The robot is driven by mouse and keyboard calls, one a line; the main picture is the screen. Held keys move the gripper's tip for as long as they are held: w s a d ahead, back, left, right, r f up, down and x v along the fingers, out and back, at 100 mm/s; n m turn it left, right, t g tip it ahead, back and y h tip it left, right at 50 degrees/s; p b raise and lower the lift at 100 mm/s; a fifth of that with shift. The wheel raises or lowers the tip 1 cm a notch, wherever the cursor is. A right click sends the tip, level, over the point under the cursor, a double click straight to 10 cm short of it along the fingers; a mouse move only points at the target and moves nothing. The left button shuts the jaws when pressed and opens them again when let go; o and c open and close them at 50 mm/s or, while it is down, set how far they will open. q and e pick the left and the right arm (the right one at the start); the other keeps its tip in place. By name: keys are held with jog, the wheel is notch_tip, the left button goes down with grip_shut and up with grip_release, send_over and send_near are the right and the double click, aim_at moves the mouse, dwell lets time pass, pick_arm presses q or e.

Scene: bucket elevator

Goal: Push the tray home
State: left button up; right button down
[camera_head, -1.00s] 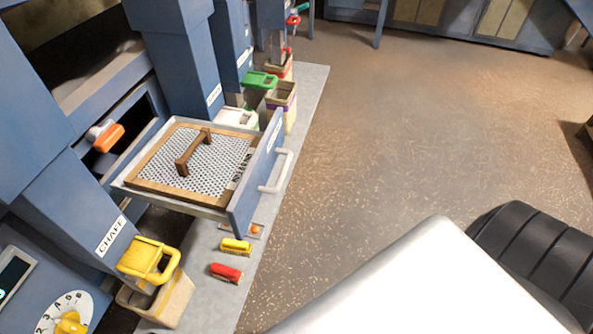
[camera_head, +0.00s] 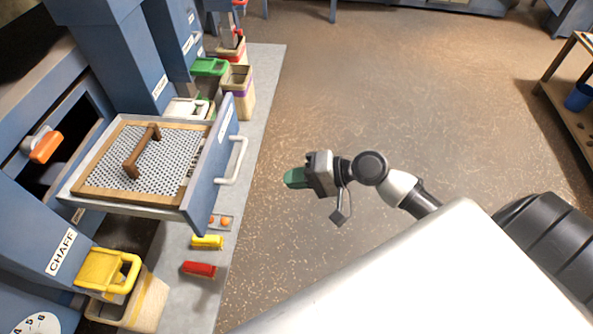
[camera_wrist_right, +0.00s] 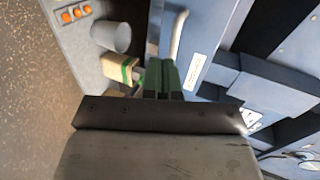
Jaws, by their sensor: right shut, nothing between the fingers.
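The tray (camera_head: 190,212) is a drawer pulled out of the blue machine, with a blue front panel (camera_head: 212,165) and a white handle (camera_head: 236,160). It holds a wood-framed perforated screen (camera_head: 172,165) with a brown wooden grip. My right gripper (camera_head: 288,178) is shut and empty, its green fingers pointing left toward the tray front, with a gap between them and the handle. In the right wrist view the shut green fingers (camera_wrist_right: 165,78) show in front of the handle (camera_wrist_right: 180,35) and a blue panel. My left gripper is not in view.
An orange-knobbed lever (camera_head: 44,146) sits by the tray opening. Below stand a yellow-handled chaff bin (camera_head: 142,302), a yellow item (camera_head: 207,242) and a red item (camera_head: 199,269) on a grey ledge. More bins (camera_head: 239,90) stand beyond. The floor right of the tray is open.

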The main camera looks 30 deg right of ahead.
jog(key=r+p+x, duration=0.2)
jog(key=p+x, duration=0.1)
jog(key=x, duration=0.7)
jog(key=shift+w+a, duration=0.3)
jog(key=shift+a, duration=0.05)
jog(key=shift+f, duration=0.1)
